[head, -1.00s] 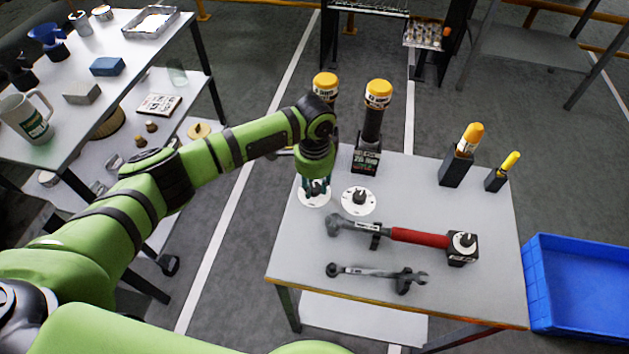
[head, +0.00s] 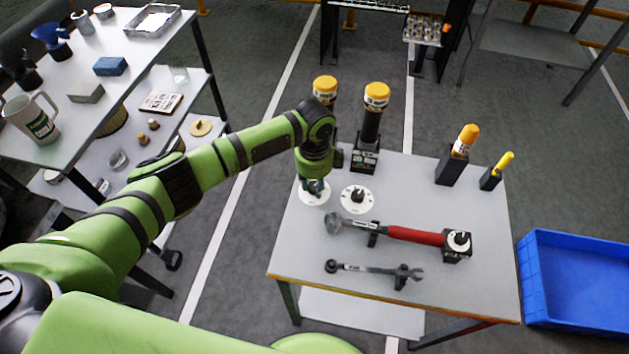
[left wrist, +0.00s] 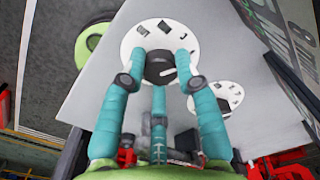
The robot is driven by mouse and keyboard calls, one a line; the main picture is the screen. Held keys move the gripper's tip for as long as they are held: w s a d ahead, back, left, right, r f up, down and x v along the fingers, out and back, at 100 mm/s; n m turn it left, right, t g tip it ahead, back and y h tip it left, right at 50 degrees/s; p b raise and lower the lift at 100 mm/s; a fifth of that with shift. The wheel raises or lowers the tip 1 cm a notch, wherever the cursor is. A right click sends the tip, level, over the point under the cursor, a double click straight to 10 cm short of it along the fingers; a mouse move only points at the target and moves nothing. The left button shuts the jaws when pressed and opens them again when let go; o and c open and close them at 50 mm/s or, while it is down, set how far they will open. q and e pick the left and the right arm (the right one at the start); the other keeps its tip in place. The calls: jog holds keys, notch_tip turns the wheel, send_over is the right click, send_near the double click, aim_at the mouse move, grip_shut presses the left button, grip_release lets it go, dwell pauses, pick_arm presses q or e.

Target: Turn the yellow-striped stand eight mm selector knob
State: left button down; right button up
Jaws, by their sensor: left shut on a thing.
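My left gripper (head: 314,188) is at a round white dial (head: 307,198) at the table's left side. In the left wrist view, its teal fingers (left wrist: 160,80) close around the black selector knob (left wrist: 160,66) in the middle of the white dial (left wrist: 135,38). The knob shows a pale pointer mark, and dark marks ring the dial, too small to read. The gripper is shut on this knob. In the head view the fingers and arm mostly hide the knob. I cannot make out yellow stripes or an eight mm label. My right gripper is not in view.
A second white dial (head: 357,199) sits close to the right. Yellow-capped cylinders (head: 371,122) stand behind. A blue crate (head: 575,280) is to the right of the table (head: 440,210).

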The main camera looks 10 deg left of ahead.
aim_at(314, 185)
pick_arm(q)
jog(key=shift+m, duration=0.8)
jog(key=c, duration=0.9)
grip_release()
jog(key=shift+a, duration=0.1)
jog(key=shift+r, duration=0.1)
jog(key=shift+r, duration=0.3)
notch_tip(314, 185, up, 11)
